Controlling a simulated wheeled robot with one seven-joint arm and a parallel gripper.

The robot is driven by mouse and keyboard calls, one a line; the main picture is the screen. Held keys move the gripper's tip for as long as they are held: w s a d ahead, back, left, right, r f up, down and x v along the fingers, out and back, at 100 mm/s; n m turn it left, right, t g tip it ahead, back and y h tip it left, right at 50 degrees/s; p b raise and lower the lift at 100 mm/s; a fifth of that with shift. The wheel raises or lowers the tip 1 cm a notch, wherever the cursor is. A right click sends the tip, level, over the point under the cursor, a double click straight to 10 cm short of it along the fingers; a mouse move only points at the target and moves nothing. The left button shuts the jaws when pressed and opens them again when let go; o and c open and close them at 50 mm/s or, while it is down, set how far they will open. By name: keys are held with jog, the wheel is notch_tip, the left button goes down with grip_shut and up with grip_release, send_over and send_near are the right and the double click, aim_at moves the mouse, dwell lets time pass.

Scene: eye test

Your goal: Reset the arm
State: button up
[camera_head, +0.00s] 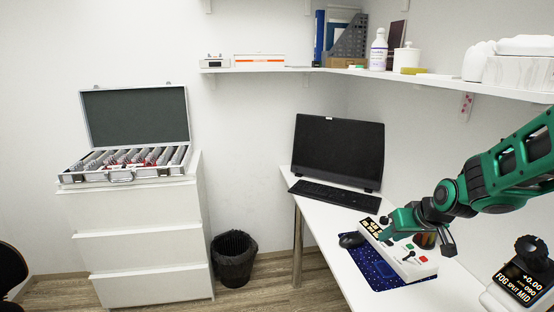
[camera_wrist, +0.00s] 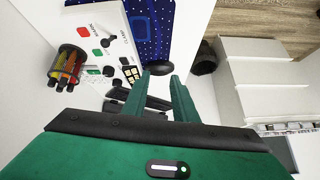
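My arm, green and black, reaches in from the right edge of the head view, over the desk (camera_head: 330,222). My gripper (camera_head: 385,238) is low over a white control panel with coloured buttons and a small joystick (camera_head: 411,257). In the wrist view my gripper's two green fingers (camera_wrist: 158,77) stand apart with nothing between them. The panel also shows there (camera_wrist: 98,35), to the left of the fingers. In the head view the arm hides part of the panel, and I cannot tell how high the fingertips are above it.
A black mouse (camera_head: 351,240) and a blue patterned mat (camera_head: 372,272) lie by the panel. A pen cup (camera_wrist: 67,66) stands beside it. Behind are a keyboard (camera_head: 335,195) and monitor (camera_head: 339,150). A black display device (camera_head: 524,282) is front right. A shelf (camera_head: 440,83) runs above.

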aim_at(414, 253)
jog(key=w+d+f, duration=0.1)
jog(key=d+f, duration=0.1)
jog(key=d, duration=0.1)
jog(key=w+d+f, duration=0.1)
jog(key=d+f, duration=0.1)
jog(key=d, duration=0.1)
jog(key=w+d+f, duration=0.1)
jog(key=d, duration=0.2)
jog(key=shift+d+f, duration=0.1)
jog(key=shift+f, duration=0.3)
jog(key=f, duration=0.2)
jog(key=d+f, duration=0.1)
jog(key=f, duration=0.1)
jog(key=shift+f, duration=0.15)
jog(key=shift+w+a, duration=0.1)
jog(key=shift+w, duration=0.15)
jog(key=shift+w+a+r+g+h, duration=0.15)
jog(key=shift+w+g, duration=0.15)
jog(key=shift+g, duration=0.35)
jog(key=shift+w+a+r+g+h, duration=0.15)
jog(key=shift+w+g, duration=0.1)
jog(key=shift+g, duration=0.4)
jog(key=s+r+t, duration=0.2)
jog(key=s+r, duration=0.2)
jog(key=r, duration=0.2)
jog(key=shift+s+d+r, duration=0.2)
jog(key=shift+s+d, duration=0.05)
jog(key=shift+d, duration=0.15)
